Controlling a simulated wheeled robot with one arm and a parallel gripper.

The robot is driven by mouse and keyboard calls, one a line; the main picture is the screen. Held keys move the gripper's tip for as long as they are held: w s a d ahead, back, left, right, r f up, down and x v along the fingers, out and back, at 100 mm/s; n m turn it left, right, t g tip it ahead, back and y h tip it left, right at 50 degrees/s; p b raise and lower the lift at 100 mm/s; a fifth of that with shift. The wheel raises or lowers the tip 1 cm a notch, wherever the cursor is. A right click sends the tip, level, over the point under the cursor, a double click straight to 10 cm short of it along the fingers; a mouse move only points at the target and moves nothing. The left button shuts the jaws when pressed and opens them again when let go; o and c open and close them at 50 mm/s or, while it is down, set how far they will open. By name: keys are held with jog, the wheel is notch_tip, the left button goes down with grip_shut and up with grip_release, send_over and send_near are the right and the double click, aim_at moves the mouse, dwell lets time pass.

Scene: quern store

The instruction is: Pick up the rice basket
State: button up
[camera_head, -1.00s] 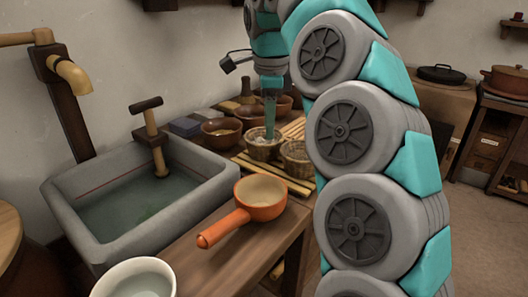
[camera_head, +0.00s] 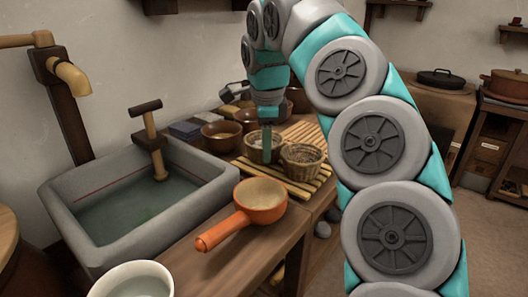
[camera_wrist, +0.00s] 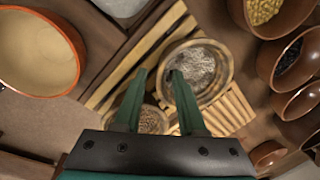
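Two small woven baskets stand on a slatted wooden rack. The left one (camera_head: 256,154) holds pale, whitish grain that looks like rice; it also shows in the wrist view (camera_wrist: 228,75). The right one (camera_head: 302,166) holds browner grain and shows partly behind my fingers in the wrist view (camera_wrist: 152,120). My gripper (camera_head: 266,150) points down at the left basket. In the wrist view my gripper (camera_wrist: 156,74) is open, with one fingertip over the pale grain and the other outside the rim. I cannot tell whether either finger touches the basket.
An orange pan (camera_head: 260,200) with its handle lies in front of the rack (camera_head: 280,182). Several brown bowls (camera_head: 221,136) stand behind and left of the baskets. A stone sink (camera_head: 75,235) is at left, with a white bowl (camera_head: 130,280) at the front edge.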

grip_shut()
dwell(1.4)
